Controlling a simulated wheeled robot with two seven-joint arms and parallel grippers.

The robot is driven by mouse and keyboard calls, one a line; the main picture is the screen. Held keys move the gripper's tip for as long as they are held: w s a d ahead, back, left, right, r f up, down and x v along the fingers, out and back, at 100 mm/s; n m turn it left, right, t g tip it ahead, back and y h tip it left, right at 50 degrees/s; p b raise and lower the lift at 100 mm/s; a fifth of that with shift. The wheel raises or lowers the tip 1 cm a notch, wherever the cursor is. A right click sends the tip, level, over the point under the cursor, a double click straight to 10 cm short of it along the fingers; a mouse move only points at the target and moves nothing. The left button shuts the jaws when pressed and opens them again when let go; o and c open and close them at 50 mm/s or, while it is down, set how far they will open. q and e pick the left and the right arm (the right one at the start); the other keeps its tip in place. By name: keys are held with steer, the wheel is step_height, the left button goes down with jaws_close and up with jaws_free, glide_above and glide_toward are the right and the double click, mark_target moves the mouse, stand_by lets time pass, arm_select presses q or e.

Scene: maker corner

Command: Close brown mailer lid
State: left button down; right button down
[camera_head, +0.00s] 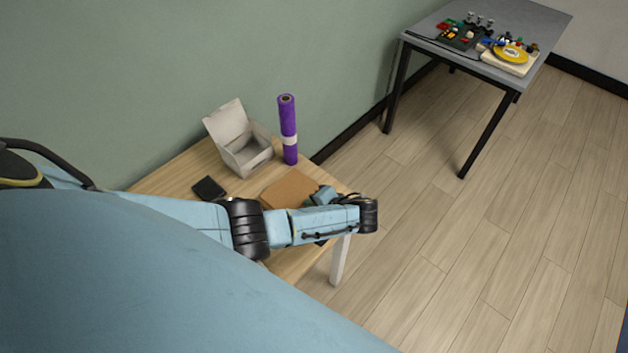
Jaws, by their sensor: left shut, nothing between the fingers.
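The brown mailer (289,187) lies on the wooden table near its right end. Its visible top looks flat, and my left arm hides its near side. I cannot tell whether the lid is fully shut. My left arm crosses in front of the mailer from the left. My left gripper (316,199) is at the mailer's right side, close to its edge. It is shut and empty, and its fingertips are small and partly hidden. I cannot tell whether it touches the mailer. My right gripper is not in view.
A white box (245,155) with its lid raised stands behind the mailer, beside an upright purple roll (288,130). A small black object (208,188) lies to the left. A grey table (540,18) with parts stands far right. The floor between is clear.

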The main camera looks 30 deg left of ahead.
arm_select(q)
steer(key=d+f+v, duration=0.1)
steer(key=v, duration=1)
steer(key=shift+s+d+f, duration=0.1)
steer(key=shift+f, duration=0.1)
